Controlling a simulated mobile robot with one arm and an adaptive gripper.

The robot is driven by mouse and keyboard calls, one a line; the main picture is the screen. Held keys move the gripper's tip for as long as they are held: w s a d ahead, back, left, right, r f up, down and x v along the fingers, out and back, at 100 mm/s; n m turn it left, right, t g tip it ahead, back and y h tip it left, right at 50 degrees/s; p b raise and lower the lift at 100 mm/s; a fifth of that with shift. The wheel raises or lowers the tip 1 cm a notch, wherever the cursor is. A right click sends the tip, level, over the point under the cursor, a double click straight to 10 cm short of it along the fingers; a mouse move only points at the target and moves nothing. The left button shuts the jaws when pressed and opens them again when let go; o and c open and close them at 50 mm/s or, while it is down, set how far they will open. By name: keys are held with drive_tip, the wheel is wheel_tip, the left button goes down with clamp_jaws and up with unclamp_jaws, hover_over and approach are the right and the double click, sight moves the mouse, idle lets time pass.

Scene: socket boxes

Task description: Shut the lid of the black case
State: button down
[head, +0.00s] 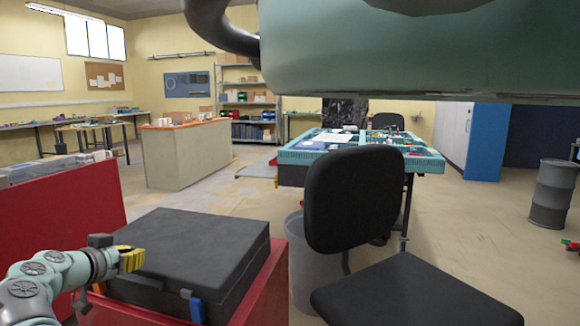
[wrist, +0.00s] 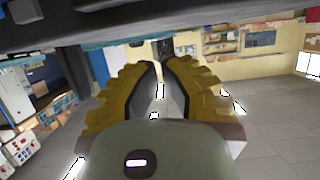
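The black case (head: 185,250) sits in front of me at the lower left of the head view. Its lid looks down on the body or nearly so; I cannot tell whether it is fully shut. A blue latch (head: 197,308) shows on the near side. My gripper (head: 134,260), with yellow fingers, is at the case's left side, close to the lid; contact is unclear. In the wrist view, the fingers (wrist: 160,85) have a narrow gap with nothing held between them. A dark slab crosses the top of that view.
The case stands at a red box-like support (head: 262,295), with a red panel (head: 60,215) behind my arm. A black chair (head: 352,200) and a grey bin (head: 305,262) stand to the right. A cluttered teal-topped table (head: 300,157) is behind the chair.

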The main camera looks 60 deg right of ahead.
sight(139, 280)
drive_tip(key=shift+s+a+f+b, duration=0.1)
drive_tip(key=shift+a+f+b, duration=0.1)
drive_tip(key=shift+f+b, duration=0.9)
drive_tip(key=shift+a+f+b, duration=0.2)
drive_tip(key=shift+f+b, duration=0.75)
drive_tip(key=shift+b, duration=0.2)
drive_tip(key=shift+s+a+f+b, duration=0.1)
drive_tip(key=shift+a+f+b, duration=0.1)
drive_tip(key=shift+f+b, duration=0.9)
